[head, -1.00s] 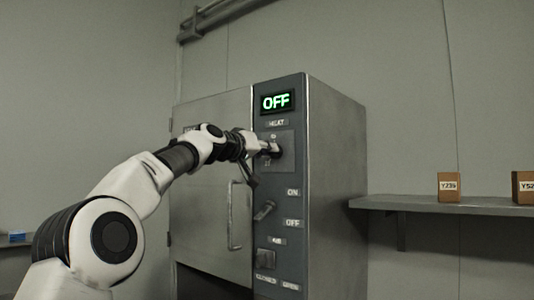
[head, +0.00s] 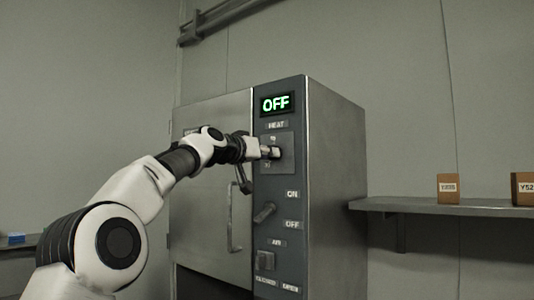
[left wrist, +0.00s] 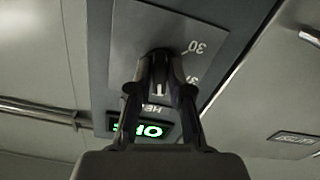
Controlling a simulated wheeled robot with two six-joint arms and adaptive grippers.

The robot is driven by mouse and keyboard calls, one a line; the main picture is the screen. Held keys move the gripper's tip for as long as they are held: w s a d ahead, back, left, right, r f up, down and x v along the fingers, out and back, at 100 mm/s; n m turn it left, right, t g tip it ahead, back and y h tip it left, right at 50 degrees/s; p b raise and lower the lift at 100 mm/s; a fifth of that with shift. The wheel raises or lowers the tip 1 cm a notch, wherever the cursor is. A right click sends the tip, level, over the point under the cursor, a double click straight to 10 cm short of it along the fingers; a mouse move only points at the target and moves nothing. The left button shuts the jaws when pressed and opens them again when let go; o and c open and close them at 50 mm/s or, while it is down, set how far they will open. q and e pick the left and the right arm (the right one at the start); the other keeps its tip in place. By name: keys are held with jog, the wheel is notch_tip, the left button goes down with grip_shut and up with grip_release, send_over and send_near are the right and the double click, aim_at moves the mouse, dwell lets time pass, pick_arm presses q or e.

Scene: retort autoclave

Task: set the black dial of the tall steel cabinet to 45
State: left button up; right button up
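The tall steel cabinet (head: 337,180) stands mid-frame in the head view, with a dark control panel on its front. Its black dial (left wrist: 159,86) shows in the left wrist view with a light mark, on a grey plate where "30" can be read beside it. My left gripper (head: 270,152) is at the dial under the HEAT label. In the left wrist view its fingers (left wrist: 160,72) lie on both sides of the dial and close on it. The fingers hide much of the dial and scale, so the setting cannot be read. My right gripper is not in view.
The green display (head: 275,103) reads OFF. Below the dial are an ON/OFF lever (head: 264,213) and another switch (head: 266,260). A door handle (head: 233,218) is on the left. A shelf (head: 420,205) with small boxes (head: 448,188) is on the right.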

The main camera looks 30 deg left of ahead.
pick_arm(q)
jog(key=shift+o, duration=0.7)
jog(key=shift+w, duration=0.15)
jog(key=s, duration=0.7)
jog(key=shift+s+a, duration=0.15)
jog(key=shift+a, duration=0.15)
jog(key=shift+s, duration=0.1)
